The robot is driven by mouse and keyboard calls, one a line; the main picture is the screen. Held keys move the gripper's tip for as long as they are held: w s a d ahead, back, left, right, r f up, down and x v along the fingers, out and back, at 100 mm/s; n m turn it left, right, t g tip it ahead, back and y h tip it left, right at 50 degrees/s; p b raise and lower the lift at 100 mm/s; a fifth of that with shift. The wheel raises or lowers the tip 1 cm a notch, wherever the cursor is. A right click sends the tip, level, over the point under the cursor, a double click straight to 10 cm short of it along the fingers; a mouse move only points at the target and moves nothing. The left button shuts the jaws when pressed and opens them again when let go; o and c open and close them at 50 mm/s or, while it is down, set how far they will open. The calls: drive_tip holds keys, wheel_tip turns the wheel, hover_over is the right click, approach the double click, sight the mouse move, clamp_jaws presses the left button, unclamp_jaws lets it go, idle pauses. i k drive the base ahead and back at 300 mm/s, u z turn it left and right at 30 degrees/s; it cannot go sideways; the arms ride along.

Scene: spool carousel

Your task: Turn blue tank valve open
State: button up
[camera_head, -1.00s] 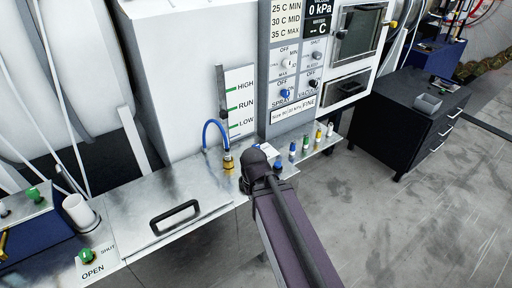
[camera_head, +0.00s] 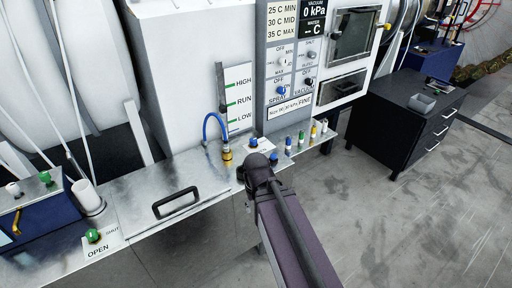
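A dark blue tank-like box (camera_head: 40,228) stands at the far left on the metal bench, partly cut off by the picture edge. A yellow lever (camera_head: 16,222) shows on its front side. A green knob (camera_head: 45,177) and a white knob (camera_head: 13,189) sit on its top. Another green knob (camera_head: 92,236) stands on the bench between OPEN and SHUT labels. I cannot tell which of these is the blue tank valve. My arm reaches up from the bottom centre to a dark round joint, well right of the box. My gripper is not visible.
A metal lid with a black handle (camera_head: 176,202) covers the bench middle. A white cup (camera_head: 87,196) stands beside the box. A blue hose with a brass fitting (camera_head: 227,157) rises behind my arm. Several small bottles line the right ledge. A dark drawer cabinet (camera_head: 402,118) stands at right.

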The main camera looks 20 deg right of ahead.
sight(253, 142)
drive_tip(key=k, duration=1)
drive_tip(key=z, duration=0.5)
drive_tip(key=i, duration=1.7)
drive_tip(key=u, duration=0.5)
